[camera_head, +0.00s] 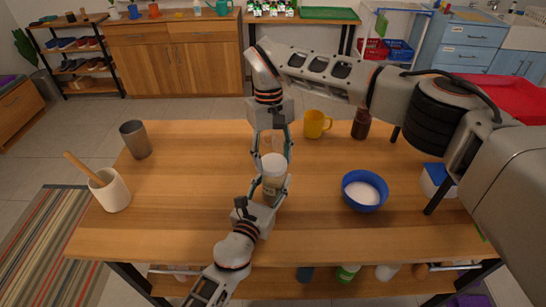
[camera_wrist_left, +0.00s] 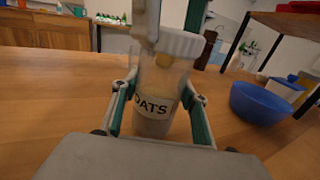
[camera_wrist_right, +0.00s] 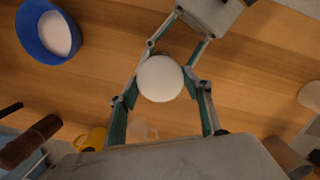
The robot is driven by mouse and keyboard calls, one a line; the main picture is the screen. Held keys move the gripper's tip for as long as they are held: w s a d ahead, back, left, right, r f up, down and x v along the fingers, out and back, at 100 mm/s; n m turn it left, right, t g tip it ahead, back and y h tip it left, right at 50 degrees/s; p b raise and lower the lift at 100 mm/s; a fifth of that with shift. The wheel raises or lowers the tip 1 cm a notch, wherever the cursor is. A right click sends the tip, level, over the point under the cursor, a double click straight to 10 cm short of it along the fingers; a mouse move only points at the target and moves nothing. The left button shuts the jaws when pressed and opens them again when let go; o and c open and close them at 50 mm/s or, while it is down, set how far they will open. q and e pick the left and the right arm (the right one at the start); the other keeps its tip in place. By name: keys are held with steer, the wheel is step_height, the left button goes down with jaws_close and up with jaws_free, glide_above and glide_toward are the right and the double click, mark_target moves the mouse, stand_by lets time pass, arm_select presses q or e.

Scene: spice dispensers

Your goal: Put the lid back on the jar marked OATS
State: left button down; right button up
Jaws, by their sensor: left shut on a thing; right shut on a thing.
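The OATS jar (camera_head: 271,185) stands on the table, its label (camera_wrist_left: 152,107) facing the left wrist camera. My left gripper (camera_head: 272,192) is shut around its body; its fingers also flank the jar in the left wrist view (camera_wrist_left: 160,95). The white lid (camera_head: 273,162) is at the jar's mouth, seen from above in the right wrist view (camera_wrist_right: 160,79) and at the jar's top in the left wrist view (camera_wrist_left: 180,44). My right gripper (camera_head: 271,156) reaches down from above and is shut on the lid's sides. I cannot tell whether the lid is fully seated.
A blue bowl of white contents (camera_head: 364,190) is right of the jar. A yellow mug (camera_head: 316,124), a dark bottle (camera_head: 361,124) and a clear container (camera_wrist_right: 142,131) are behind. A metal cup (camera_head: 135,139) and a white pot with a wooden utensil (camera_head: 111,191) are left. The table between is clear.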

steer(key=shift+r, duration=0.1)
steer(key=o, duration=0.9)
steer(key=shift+o, duration=0.2)
steer(key=shift+r, duration=2.2)
steer(key=shift+c, duration=0.4)
